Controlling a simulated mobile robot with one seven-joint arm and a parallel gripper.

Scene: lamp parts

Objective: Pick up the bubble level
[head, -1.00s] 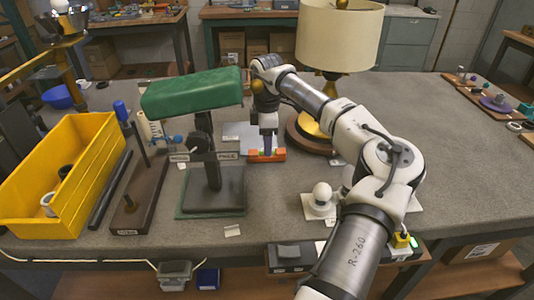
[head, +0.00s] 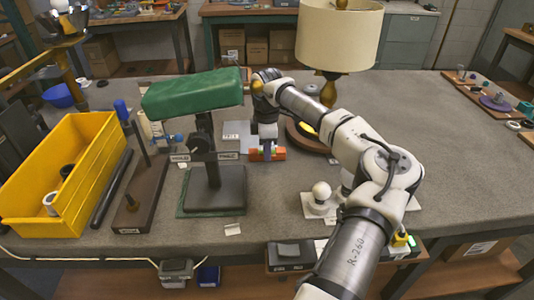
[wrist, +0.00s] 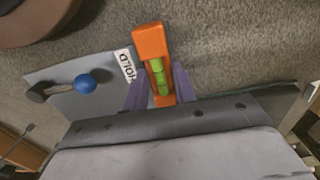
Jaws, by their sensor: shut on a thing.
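The bubble level (head: 279,154) is a short orange bar, seen in the head view on the bench between the green-shaded lamp and the large lamp. In the wrist view the level (wrist: 152,42) shows its orange body and a green vial. My gripper (head: 267,152) points down over it.
The green-shaded lamp (head: 192,94) stands close to the left of my gripper. The tall cream-shaded lamp (head: 338,36) stands to the right behind my arm. A yellow bin (head: 90,185) is at the left.

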